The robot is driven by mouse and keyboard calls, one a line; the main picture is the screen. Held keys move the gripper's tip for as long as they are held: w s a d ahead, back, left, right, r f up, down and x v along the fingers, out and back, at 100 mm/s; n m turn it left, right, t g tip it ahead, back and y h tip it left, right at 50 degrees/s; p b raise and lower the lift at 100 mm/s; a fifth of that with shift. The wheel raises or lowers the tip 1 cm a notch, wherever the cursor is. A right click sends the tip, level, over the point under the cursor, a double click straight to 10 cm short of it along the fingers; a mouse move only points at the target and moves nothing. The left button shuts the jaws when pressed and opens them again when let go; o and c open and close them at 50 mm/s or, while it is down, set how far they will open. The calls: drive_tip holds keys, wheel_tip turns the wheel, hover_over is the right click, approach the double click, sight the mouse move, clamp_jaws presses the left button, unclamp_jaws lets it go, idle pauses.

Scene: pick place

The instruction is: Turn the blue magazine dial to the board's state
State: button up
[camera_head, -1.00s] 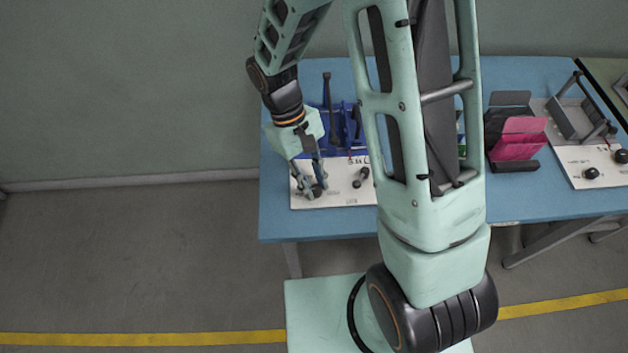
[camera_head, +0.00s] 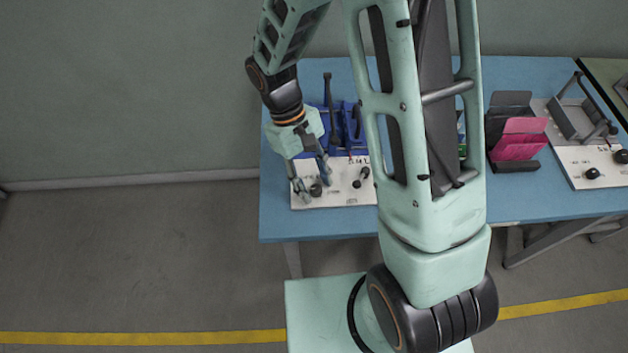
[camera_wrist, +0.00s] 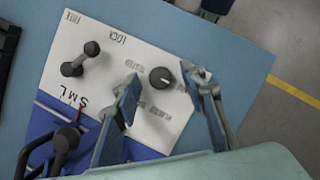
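A black round dial (camera_wrist: 160,77) sits on the white panel (camera_wrist: 112,52) of the blue magazine (camera_wrist: 45,122). In the wrist view its pale pointer mark faces right and slightly down, towards a small label too blurred to read. My gripper (camera_wrist: 165,77) is open, one finger on each side of the dial with visible gaps. In the head view my gripper (camera_head: 315,189) is over the panel's front left, with the dial (camera_head: 316,190) between its fingers. No board that I can identify as showing the state is readable.
A black lever (camera_wrist: 80,58) stands beside FREE and LOCK labels, with S M L printed nearby. On the blue table (camera_head: 278,215), a holder with pink sheets (camera_head: 519,145) and a second white panel with a grey unit (camera_head: 575,120) stand to the right.

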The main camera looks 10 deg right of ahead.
drive_tip(key=v, duration=1.2)
